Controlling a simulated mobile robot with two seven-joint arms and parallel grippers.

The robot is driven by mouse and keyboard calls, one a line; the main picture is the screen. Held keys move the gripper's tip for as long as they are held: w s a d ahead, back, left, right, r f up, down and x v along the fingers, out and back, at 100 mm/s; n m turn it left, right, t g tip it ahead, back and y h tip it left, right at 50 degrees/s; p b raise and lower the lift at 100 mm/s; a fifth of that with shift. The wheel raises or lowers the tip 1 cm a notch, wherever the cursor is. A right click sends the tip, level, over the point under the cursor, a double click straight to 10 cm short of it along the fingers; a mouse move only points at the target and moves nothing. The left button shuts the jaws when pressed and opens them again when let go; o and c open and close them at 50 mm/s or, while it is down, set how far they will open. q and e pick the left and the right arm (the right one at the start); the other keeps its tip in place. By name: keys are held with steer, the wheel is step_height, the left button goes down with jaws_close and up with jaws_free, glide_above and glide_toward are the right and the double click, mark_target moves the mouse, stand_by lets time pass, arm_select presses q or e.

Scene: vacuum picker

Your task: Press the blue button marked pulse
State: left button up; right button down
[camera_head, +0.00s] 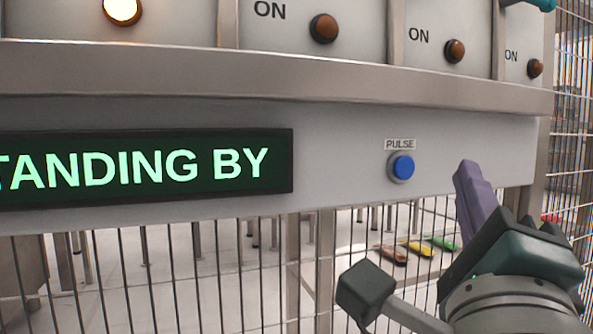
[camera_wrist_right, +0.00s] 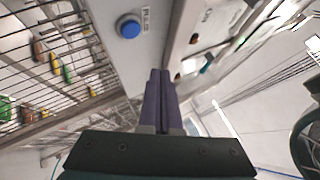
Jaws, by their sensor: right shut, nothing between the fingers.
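The blue button (camera_head: 403,166) sits in a grey ring on the light panel, under a label (camera_head: 400,144) reading PULSE. It also shows in the right wrist view (camera_wrist_right: 129,27), up and left of the fingertips. My right gripper (camera_head: 468,170) has purple fingers that are shut together and empty. In the head view its tips are to the right of the button, at about the same height and apart from it. The fingers also show in the right wrist view (camera_wrist_right: 160,75). My left gripper is not in view.
A dark display (camera_head: 150,165) with green letters reading "TANDING BY" is left of the button. A metal ledge (camera_head: 250,78) juts out above the panel. Above it are brown round lamps (camera_head: 324,28) marked ON. Wire mesh (camera_head: 230,270) is below and at the right.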

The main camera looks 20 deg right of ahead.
mark_target(404, 167)
steer(key=w, duration=0.3)
steer(key=w+b, duration=0.1)
steer(key=w, duration=0.1)
steer(key=shift+w+a, duration=0.2)
steer(key=shift+a, duration=0.05)
stand_by(0.6)
stand_by(0.9)
steer(key=shift+w, duration=0.15)
steer(key=shift+w, duration=0.3)
stand_by(0.3)
